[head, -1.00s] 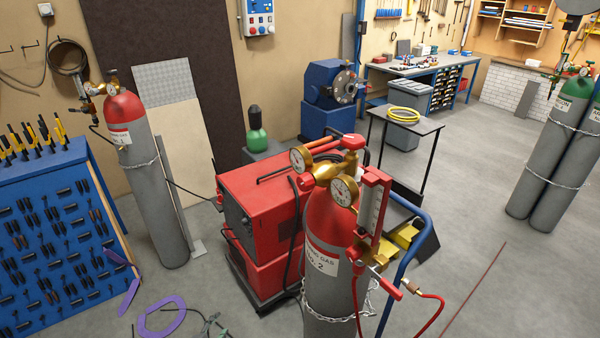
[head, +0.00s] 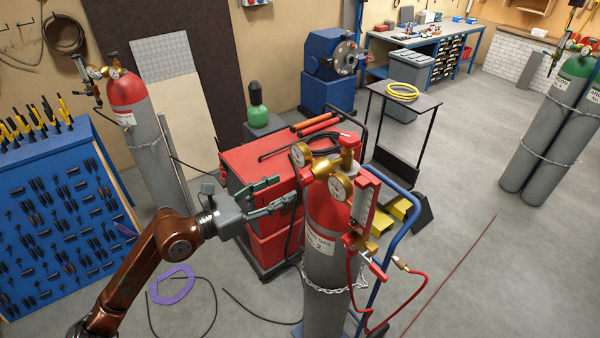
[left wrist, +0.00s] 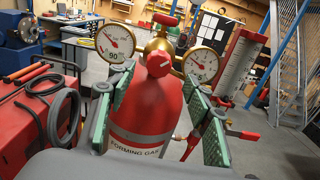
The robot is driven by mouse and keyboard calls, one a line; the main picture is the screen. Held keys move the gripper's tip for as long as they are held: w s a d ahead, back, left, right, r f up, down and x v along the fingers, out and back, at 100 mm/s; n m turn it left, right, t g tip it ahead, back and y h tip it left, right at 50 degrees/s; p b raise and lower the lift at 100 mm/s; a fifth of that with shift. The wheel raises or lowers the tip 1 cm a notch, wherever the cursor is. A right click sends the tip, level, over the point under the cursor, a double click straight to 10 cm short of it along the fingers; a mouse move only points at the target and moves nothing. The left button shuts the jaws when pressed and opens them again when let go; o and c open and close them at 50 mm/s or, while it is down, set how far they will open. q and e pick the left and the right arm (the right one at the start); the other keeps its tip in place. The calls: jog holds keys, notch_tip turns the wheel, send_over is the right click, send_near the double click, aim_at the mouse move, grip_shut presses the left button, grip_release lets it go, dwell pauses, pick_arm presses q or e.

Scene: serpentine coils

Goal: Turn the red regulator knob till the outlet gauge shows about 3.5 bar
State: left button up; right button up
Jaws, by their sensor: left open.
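The red regulator knob (left wrist: 159,64), with a white mark on its face, shows in the left wrist view between two round gauges. It sits on a brass regulator at the top of the red-shouldered gas cylinder (head: 325,215). The left-hand gauge (left wrist: 115,42) and right-hand gauge (left wrist: 202,66) have white faces and red needles. I cannot read the pressures surely, nor tell which is the outlet gauge. My left gripper (head: 287,191) is open, its green-padded fingers pointing at the regulator. In the wrist view the fingers stand either side of the knob, short of it. My right gripper is not seen.
A red welding machine (head: 250,163) stands behind and left of the cylinder. A blue trolley frame (head: 396,225), a red hose (head: 410,310) and a chain (head: 325,290) are close around the cylinder. A blue tool rack (head: 50,220) stands at left.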

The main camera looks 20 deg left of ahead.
aim_at(301, 179)
pick_arm(q)
jog(key=p+x, duration=0.2)
jog(key=x, duration=0.4)
jog(key=shift+w+r+p, duration=0.1)
jog(key=shift+w+p, duration=0.05)
jog(key=shift+p, duration=0.2)
jog(key=shift+w+d, duration=0.3)
jog(key=shift+w, duration=0.05)
jog(key=shift+c, duration=0.2)
jog(key=c, duration=1.1)
